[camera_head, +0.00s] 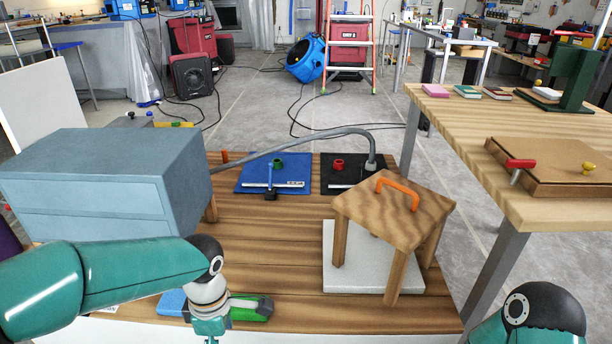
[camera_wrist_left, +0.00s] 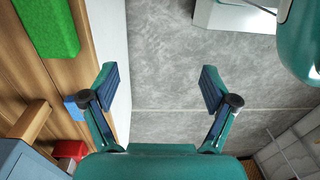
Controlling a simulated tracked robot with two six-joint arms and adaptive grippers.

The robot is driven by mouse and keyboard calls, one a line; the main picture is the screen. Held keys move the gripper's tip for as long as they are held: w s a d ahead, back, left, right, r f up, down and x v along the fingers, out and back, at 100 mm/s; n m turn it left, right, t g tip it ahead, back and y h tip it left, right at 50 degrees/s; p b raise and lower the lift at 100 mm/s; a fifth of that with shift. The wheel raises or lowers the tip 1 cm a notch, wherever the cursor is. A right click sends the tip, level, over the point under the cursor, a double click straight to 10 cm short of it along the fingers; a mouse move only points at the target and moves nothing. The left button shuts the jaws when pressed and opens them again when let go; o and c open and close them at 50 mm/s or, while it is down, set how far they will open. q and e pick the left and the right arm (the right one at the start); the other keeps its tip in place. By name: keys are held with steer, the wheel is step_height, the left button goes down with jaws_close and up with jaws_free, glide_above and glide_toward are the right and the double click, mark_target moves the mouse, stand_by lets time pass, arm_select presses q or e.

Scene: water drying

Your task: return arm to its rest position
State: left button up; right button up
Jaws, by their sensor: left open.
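My left arm (camera_head: 95,285) comes in from the left in the head view, over the front left of the wooden table (camera_head: 290,220). Its wrist points down near the table's front edge, and the fingertips are outside the head view. In the left wrist view my left gripper (camera_wrist_left: 160,88) is open and empty, with bare grey floor between the fingers. A green block (camera_wrist_left: 48,25) lies on the table beside it, and also shows behind the wrist in the head view (camera_head: 255,308). A link of my right arm (camera_head: 535,315) shows at bottom right; its gripper is out of view.
A blue-grey drawer cabinet (camera_head: 105,175) stands close behind the left arm. A small wooden stand with an orange handle (camera_head: 390,205) sits over a white slab (camera_head: 340,277). Blue (camera_head: 250,182) and black (camera_head: 345,162) mats lie behind. Another table (camera_head: 540,190) is at right.

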arm_select(q)
steer(key=s+d+f+m+g+h, duration=0.15)
steer(key=s+f+m, duration=0.25)
steer(key=s+f, duration=0.65)
steer(key=s+d+f+m+g+h, duration=0.1)
steer(key=s+d+f+m+h, duration=0.2)
steer(key=s+f+m, duration=0.75)
steer(key=w+f+m+t, duration=0.2)
steer(key=w+f+t, duration=0.2)
steer(key=w, duration=0.4)
step_height(320, 180, up, 32)
steer(key=p, duration=3.2)
steer(key=shift+s+a, duration=0.15)
steer(key=shift+a, duration=0.1)
